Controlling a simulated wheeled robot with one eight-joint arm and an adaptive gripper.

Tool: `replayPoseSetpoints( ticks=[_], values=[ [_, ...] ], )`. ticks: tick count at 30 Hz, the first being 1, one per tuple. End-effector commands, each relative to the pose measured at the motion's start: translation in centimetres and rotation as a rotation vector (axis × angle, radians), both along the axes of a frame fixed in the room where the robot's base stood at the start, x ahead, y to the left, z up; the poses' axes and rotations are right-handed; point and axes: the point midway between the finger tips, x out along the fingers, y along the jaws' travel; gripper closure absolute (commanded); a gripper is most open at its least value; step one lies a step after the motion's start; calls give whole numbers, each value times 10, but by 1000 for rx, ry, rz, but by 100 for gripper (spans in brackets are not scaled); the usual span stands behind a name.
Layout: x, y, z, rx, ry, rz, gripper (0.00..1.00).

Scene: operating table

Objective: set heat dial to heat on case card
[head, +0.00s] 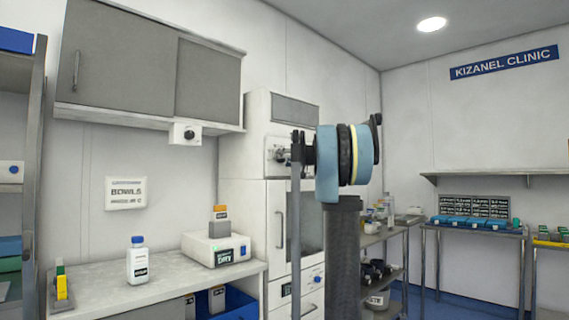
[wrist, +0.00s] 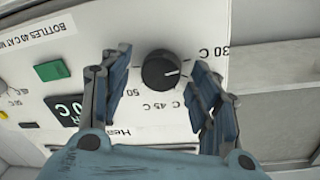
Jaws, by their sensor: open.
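The heat dial (wrist: 161,70) is a round black knob on a white panel in the wrist view. Its white pointer mark points right, below the 30 C label. Other printed labels around it read 45 C and 50; part of the scale is hidden behind a finger. My gripper (wrist: 165,90) is open, its blue-grey fingers on either side of the dial, apart from it. A white label strip (wrist: 38,36) starting "BOTTLES 40 C AT" sits at upper left of the panel. In the head view my gripper (head: 285,154) is at the tall white cabinet's panel; the dial is hidden.
In the head view, a wall card (head: 126,193) headed "BOWLS" hangs left above a counter holding a white bottle (head: 137,264) and a white device (head: 215,247).

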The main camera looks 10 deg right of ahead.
Motion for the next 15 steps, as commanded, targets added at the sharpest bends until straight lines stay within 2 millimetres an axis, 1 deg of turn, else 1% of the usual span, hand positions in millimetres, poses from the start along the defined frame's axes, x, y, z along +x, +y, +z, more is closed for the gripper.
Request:
replayPoseSetpoints(
  ticks=[1,2,3,5,6,7,8,15],
  values=[
    [0,0,0,0,0,0,44],
    [0,0,0,0,0,0,46],
    [0,0,0,0,0,0,55],
    [0,0,0,0,0,0,69],
    [0,0,0,0,0,0,78],
    [0,0,0,0,0,0,85],
    [0,0,0,0,0,0,88],
    [0,-1,0,6,5,-2,88]
  ],
)
